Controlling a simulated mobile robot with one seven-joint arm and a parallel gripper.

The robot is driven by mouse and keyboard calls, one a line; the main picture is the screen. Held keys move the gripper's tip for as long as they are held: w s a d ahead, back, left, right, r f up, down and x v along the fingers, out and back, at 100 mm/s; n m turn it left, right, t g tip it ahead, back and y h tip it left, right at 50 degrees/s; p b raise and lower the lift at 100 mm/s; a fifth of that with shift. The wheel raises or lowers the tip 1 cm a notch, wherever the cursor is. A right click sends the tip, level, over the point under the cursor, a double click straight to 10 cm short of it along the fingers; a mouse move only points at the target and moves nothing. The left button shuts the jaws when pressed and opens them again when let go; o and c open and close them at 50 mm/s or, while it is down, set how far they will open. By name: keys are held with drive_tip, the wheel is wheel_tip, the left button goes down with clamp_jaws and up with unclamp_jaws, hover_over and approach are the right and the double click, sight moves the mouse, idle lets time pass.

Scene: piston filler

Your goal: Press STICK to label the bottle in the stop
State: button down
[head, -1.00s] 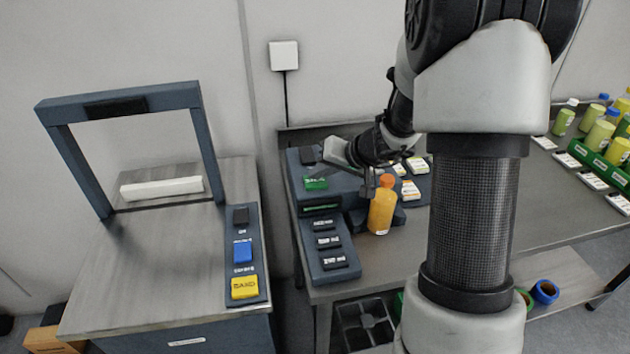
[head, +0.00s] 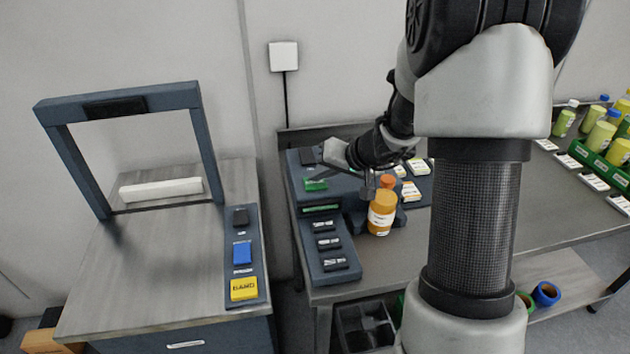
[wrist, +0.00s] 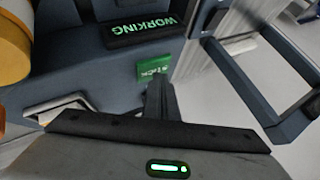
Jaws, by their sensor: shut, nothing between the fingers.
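The bottle (head: 381,222) is amber with an orange cap and stands upright in the stop beside the labelling machine (head: 331,190). A white label shows on its body. Part of the bottle is at the upper left of the wrist view (wrist: 12,45). The green STICK button (head: 315,185) is on the machine's top; it also shows in the wrist view (wrist: 153,66), partly hidden by my finger. My gripper (head: 324,170) is shut and empty, its tip at the button; I cannot tell whether it touches. The machine's display (wrist: 143,31) reads WORKING in green.
Several dark keys (head: 329,243) lie on the panel in front of the display. At left stands a bench with a blue frame (head: 203,140) and a blue and a yellow button (head: 244,289). Bottles in a green crate (head: 593,158) stand at far right.

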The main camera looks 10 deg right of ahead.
sight(319, 185)
drive_tip(key=shift+r, duration=0.85)
drive_tip(key=shift+r+p, duration=1.4)
drive_tip(key=shift+r, duration=1.1)
